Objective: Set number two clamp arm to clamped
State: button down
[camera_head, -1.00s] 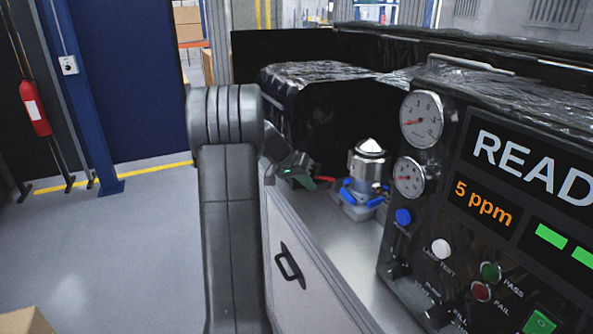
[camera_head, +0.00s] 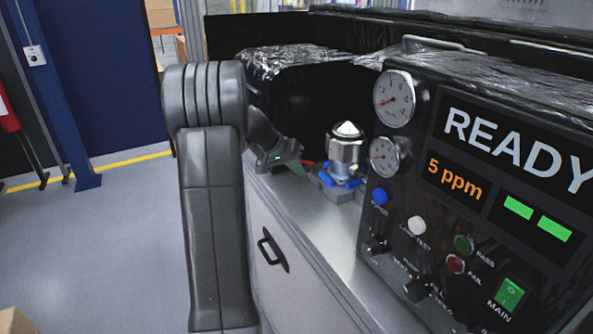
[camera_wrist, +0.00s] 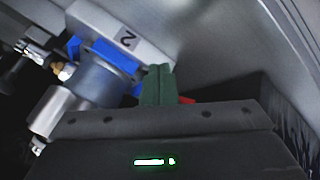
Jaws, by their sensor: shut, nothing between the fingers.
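A silver cylindrical housing with a cone top (camera_head: 346,150) stands upright on a light fixture block on the bench, with blue parts (camera_head: 340,181) around its base. In the wrist view the block carries the numeral 2 (camera_wrist: 126,38), beside blue pieces (camera_wrist: 118,60) and the housing's metal body (camera_wrist: 95,80). A small red piece (camera_head: 308,163) lies left of the housing; it also shows behind my fingers in the wrist view (camera_wrist: 187,100). I cannot tell whether it is the clamp arm's handle. My gripper (camera_wrist: 158,84) has green fingers, shut and empty, close to the block and the red piece.
A black test panel (camera_head: 440,190) with gauges, a READY display and knobs stands close on the right. Foil-like covering (camera_head: 290,58) and dark walls enclose the back. Bare bench top (camera_head: 310,225) lies in front of the fixture.

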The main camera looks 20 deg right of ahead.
jog(key=shift+s+d+n+b, duration=0.15)
jog(key=shift+n+b, duration=0.15)
jog(key=shift+b, duration=0.15)
jog(key=shift+s+d+f+n+t+b, duration=0.15)
jog(key=shift+s+n+t+b, duration=0.2)
jog(key=shift+n+t+b, duration=0.4)
jog(key=shift+s+d+n+t+y+b, duration=0.3)
jog(key=shift+s+d+n+t+b, duration=0.1)
jog(key=shift+n+b, duration=0.25)
jog(key=n, duration=0.1)
jog(key=d+n+t, duration=0.1)
jog(key=s+n+t+y, duration=0.1)
jog(key=shift+d+r+n, duration=0.2)
jog(key=shift+d+n, duration=0.05)
jog(key=shift+n, duration=0.05)
jog(key=shift+s+d, duration=0.15)
jog(key=shift+d, duration=0.25)
jog(key=shift+f, duration=0.1)
